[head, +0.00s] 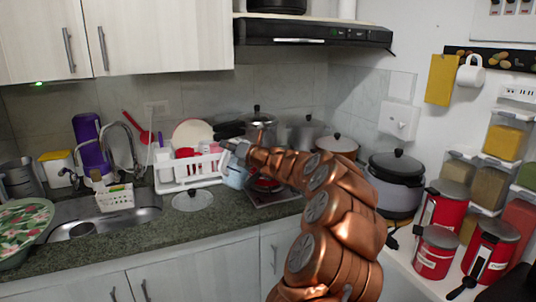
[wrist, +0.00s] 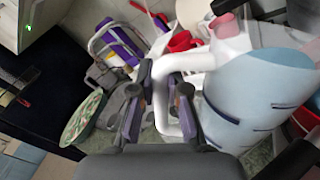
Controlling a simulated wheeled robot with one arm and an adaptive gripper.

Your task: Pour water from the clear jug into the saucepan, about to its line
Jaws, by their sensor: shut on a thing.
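The clear jug (wrist: 250,95) fills the right of the wrist view, with pale blue water and dark level marks on its side. My gripper (wrist: 160,103) is shut on the jug's white handle. In the head view the jug (head: 236,176) shows small, partly behind my gripper (head: 234,148), in front of the dish rack; its exact tilt is hard to tell. A red pan (head: 267,184), possibly the saucepan, sits on the hob under my arm and is mostly hidden. Its inside and line do not show.
A white dish rack (head: 187,168) stands left of the jug, with a glass lid (head: 193,200) on the counter before it. Several pots, including a large grey one (head: 396,180), stand to the right. Red canisters (head: 437,252) stand at the front right. The counter by the sink (head: 110,222) is partly clear.

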